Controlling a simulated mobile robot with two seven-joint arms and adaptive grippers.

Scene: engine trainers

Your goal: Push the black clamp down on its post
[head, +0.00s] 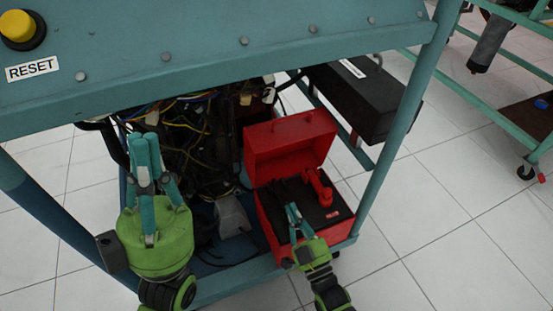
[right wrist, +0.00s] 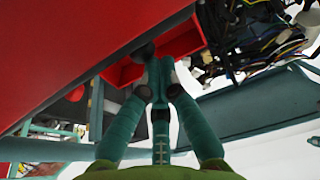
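I cannot pick out the black clamp or its post with certainty in either view. My right gripper (head: 292,208) is over the front left part of an open red case (head: 333,231). Its fingers are drawn together with nothing seen between them. In the right wrist view its fingertips (right wrist: 160,62) meet close to red surfaces, beside a small dark rounded part (right wrist: 143,51) that I cannot identify. My left gripper (head: 145,138) points up in front of the wiring under the panel. Its fingers are close together and look empty.
The red case has a black interior with a red handle-like part (head: 318,187). A teal panel (head: 210,60) with a yellow button (head: 17,26) overhangs. Loose wiring (head: 185,125) fills the left. A black box (head: 365,95) is behind. A teal post (head: 397,130) stands right; open floor lies beyond.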

